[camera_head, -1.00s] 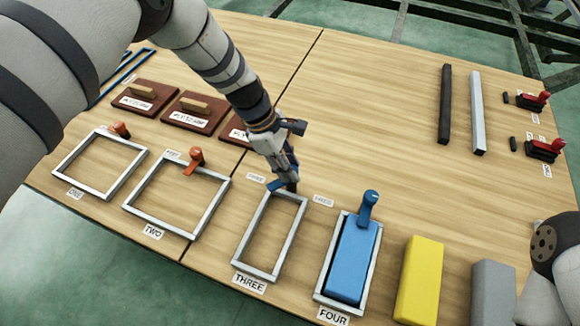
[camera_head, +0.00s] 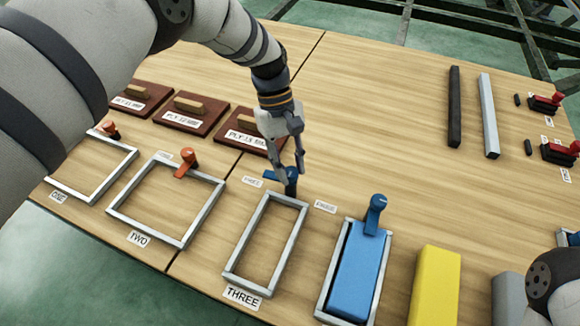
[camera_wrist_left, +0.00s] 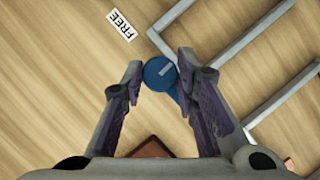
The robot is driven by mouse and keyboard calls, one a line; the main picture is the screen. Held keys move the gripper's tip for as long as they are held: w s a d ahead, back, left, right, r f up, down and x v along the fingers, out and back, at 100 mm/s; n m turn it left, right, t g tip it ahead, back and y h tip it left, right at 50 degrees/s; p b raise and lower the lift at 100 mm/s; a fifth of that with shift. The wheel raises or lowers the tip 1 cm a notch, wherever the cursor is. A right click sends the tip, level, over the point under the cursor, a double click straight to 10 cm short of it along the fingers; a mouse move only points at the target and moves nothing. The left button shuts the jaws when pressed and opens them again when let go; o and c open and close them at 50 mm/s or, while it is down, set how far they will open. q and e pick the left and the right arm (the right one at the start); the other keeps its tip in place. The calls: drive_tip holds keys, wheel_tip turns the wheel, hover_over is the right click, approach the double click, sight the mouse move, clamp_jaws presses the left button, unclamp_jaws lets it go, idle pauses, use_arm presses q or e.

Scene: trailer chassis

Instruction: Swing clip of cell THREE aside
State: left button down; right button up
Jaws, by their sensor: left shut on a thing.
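Cell THREE is an empty, light-metal rectangular frame (camera_head: 235,247) on the wooden table, with its label THREE (camera_head: 242,297) at the near end. Its blue clip (camera_head: 291,186) stands at the frame's far end, and its blue lever points left in the head view. My left gripper (camera_head: 289,176) reaches down from above and is shut on the clip. In the left wrist view, the clip's round blue top (camera_wrist_left: 159,73) lies between the two fingers, and part of its lever is hidden by the right finger. My right gripper is not in view.
Cell FOUR's frame (camera_head: 322,300) holds a blue block (camera_head: 355,275) under its own blue clip (camera_head: 374,214). Cell TWO's frame (camera_head: 145,229) has an orange clip (camera_head: 187,163). A yellow block (camera_head: 434,285) stands at right. The table's far middle is clear.

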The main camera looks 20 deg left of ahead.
use_arm(q)
drive_tip(key=shift+m+b, duration=0.3)
drive_tip(key=shift+m, duration=0.2)
drive_tip(key=c, duration=1.3)
unclamp_jaws()
drive_tip(key=v, duration=1.2)
drive_tip(key=shift+w, duration=0.15)
drive_tip(key=shift+d, duration=0.1)
